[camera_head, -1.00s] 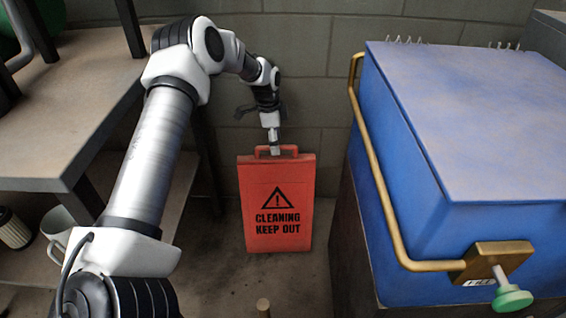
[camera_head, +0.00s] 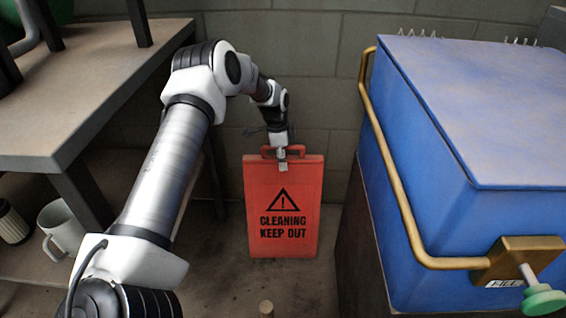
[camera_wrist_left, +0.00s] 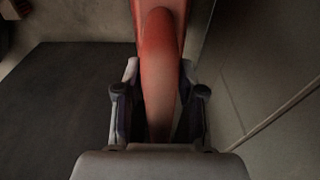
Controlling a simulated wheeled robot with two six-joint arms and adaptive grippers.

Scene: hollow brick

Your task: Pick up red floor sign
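The red floor sign (camera_head: 284,208), marked "CLEANING KEEP OUT", stands upright on the floor near the back wall in the head view. Its top handle (camera_head: 268,152) is at my left gripper (camera_head: 282,162), which reaches down over it from above. In the left wrist view, the red handle (camera_wrist_left: 160,75) runs between the two fingers of my left gripper (camera_wrist_left: 160,100). Narrow dark gaps show between the finger pads and the handle, so the gripper looks open around it. My right gripper is not in view.
A blue box (camera_head: 430,190) with a brass rail (camera_head: 392,180) stands close on the right. A table (camera_head: 90,90) is on the left, with a mug (camera_head: 62,230) on its lower shelf.

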